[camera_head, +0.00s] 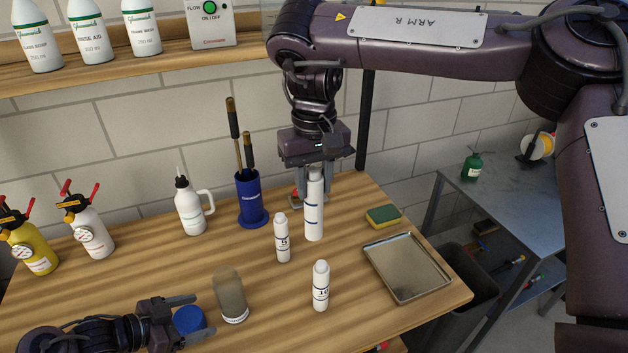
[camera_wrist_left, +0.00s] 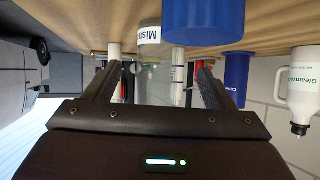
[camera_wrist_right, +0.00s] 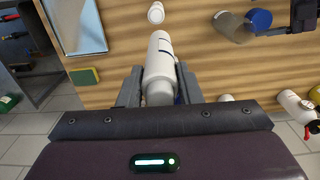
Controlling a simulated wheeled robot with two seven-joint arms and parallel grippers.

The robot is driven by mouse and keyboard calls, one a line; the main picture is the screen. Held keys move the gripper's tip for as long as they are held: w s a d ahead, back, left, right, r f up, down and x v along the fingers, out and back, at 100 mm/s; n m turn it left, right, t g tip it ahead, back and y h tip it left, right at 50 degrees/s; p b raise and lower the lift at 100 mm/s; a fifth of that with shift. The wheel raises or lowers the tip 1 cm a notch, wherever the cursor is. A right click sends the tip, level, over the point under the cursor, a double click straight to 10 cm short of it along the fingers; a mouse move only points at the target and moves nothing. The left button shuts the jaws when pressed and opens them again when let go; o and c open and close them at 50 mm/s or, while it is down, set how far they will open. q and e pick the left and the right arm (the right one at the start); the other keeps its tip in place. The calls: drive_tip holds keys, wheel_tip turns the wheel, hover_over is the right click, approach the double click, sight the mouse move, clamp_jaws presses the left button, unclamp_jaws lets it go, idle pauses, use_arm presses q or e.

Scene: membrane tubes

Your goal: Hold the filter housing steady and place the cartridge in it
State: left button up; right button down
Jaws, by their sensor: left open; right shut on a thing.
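My right gripper (camera_head: 314,183) is shut on the upper end of a tall white cartridge (camera_head: 314,215) with blue bands. The cartridge is upright; I cannot tell whether its foot touches the table. It also shows in the right wrist view (camera_wrist_right: 159,62). The see-through grey filter housing (camera_head: 230,290) stands upright, with a pale labelled band at its foot. It also shows in the left wrist view (camera_wrist_left: 152,72). My left gripper (camera_head: 203,315) is open, left of the housing and apart from it. A blue cap (camera_head: 188,320) is beside the left fingers.
Two shorter white cartridges, marked 5 (camera_head: 282,240) and 10 (camera_head: 321,288), stand between the housing and a metal tray (camera_head: 406,267). A blue tool holder (camera_head: 251,200), a white bottle (camera_head: 190,207) and a sponge (camera_head: 383,216) are farther back. Spray bottles (camera_head: 88,228) stand at left.

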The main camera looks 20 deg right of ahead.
sight(229, 307)
use_arm(q)
drive_tip(key=shift+a+r+g, duration=0.2)
drive_tip(key=shift+a+g, duration=0.1)
drive_tip(key=shift+d+f+b, duration=0.2)
drive_tip(key=shift+b, duration=0.15)
use_arm(e)
drive_tip(key=shift+s+f, duration=0.1)
drive_tip(key=shift+f, duration=0.2)
use_arm(q)
drive_tip(key=b+x, duration=0.4)
drive_tip(key=x, duration=0.3)
drive_tip(key=shift+w+d+r, duration=0.1)
use_arm(e)
wheel_tip(229, 307, down, 4)
drive_tip(key=shift+f, duration=0.2)
use_arm(q)
drive_tip(key=shift+b+x, duration=0.65)
drive_tip(key=shift+x, duration=0.4)
use_arm(e)
drive_tip(key=shift+f, duration=0.45)
use_arm(q)
drive_tip(key=shift+d+r, duration=0.1)
drive_tip(key=shift+r, duration=0.05)
drive_tip(key=c, duration=0.8)
